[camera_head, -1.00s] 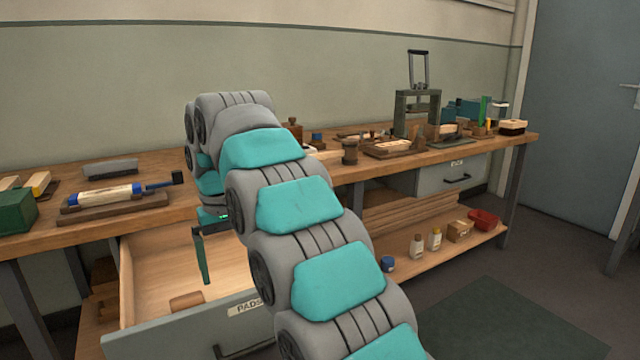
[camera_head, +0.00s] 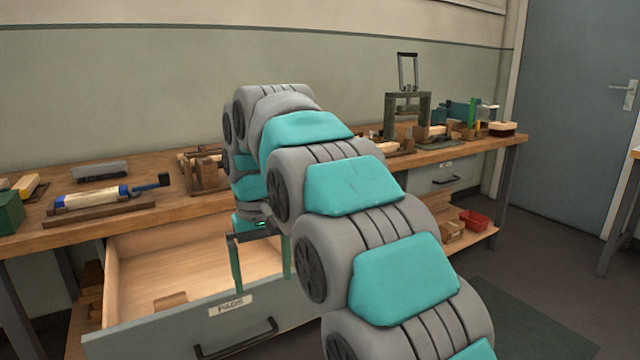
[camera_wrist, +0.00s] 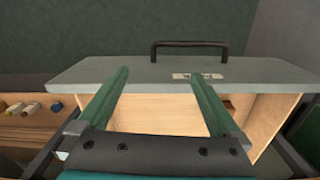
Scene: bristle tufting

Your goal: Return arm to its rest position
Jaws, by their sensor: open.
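My gripper (camera_head: 262,262) hangs from my arm over the open drawer (camera_head: 125,262) labelled PADS, its two green fingers pointing down and spread apart with nothing between them. The wrist view shows the same two fingers (camera_wrist: 165,100) wide apart, with the drawer front (camera_wrist: 100,70) and its black handle beyond them. A small brown block (camera_head: 170,301) lies in the drawer, apart from the fingers. My arm bends from the lower right up over the bench edge and hides part of the bench top and lower shelf.
The wooden bench (camera_head: 140,220) runs along the wall. A blue-and-white tool (camera_head: 95,196) rests on a wooden stand at left, near a green box (camera_head: 10,212). A press (camera_head: 407,110) stands at right. A red bin (camera_head: 474,220) is on the lower shelf. The drawer juts out.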

